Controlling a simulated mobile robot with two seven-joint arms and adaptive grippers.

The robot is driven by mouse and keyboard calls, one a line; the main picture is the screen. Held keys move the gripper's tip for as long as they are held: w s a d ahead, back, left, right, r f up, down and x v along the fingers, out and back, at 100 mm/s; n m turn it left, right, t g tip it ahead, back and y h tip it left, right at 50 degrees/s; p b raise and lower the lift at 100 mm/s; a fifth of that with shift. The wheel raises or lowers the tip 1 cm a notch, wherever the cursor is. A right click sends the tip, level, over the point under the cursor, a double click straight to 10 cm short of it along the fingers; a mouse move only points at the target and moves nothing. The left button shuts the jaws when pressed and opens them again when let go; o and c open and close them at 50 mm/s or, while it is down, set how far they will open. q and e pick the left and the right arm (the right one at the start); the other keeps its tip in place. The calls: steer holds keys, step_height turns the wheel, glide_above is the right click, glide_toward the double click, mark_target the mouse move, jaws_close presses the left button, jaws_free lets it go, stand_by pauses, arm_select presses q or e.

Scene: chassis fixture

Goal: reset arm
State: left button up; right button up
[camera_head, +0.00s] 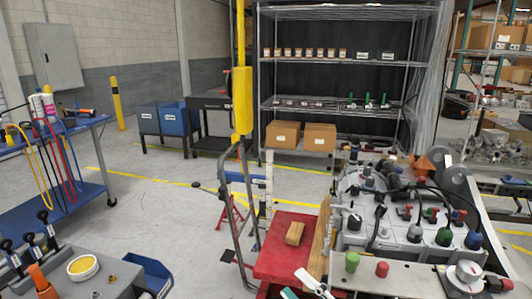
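The chassis fixture (375,262) fills the lower right, a grey bench crowded with clamps, hoses and coloured knobs. A green knob (351,262) and a red knob (382,269) stand on its near edge. A round silver part (468,271) sits at its near right corner. I cannot clearly pick out my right gripper among the parts at the lower edge, nor whether its fingers are open. My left gripper does not show. No arm can be seen holding anything.
A red table (277,246) bearing a wooden block (295,233) adjoins the fixture. A yellow post (242,102) rises behind it. A blue cart (62,195) stands left; a grey bench (112,272) fills the lower left. Floor between is partly clear. Wire shelves (335,62) stand behind.

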steer(key=s+d+f+m+h, duration=0.1)
steer(key=d+f+m+h, duration=0.25)
steer(key=f, duration=0.25)
steer(key=s+d+f+m+h, duration=0.1)
steer(key=d+f+m+h, duration=0.15)
steer(key=f+m, duration=0.25)
steer(key=s+d+f+m+g+h, duration=0.2)
steer(key=s+f+m, duration=0.3)
steer(key=f, duration=0.5)
steer(key=s+d+f+m+g+h, duration=0.2)
steer(key=s+d+f+m+h, duration=0.2)
steer(key=s+f, duration=0.5)
steer(key=shift+s+d+f+m+g, duration=0.15)
steer(key=shift+d+f+m+g, duration=0.2)
steer(key=shift+d+f+g, duration=0.1)
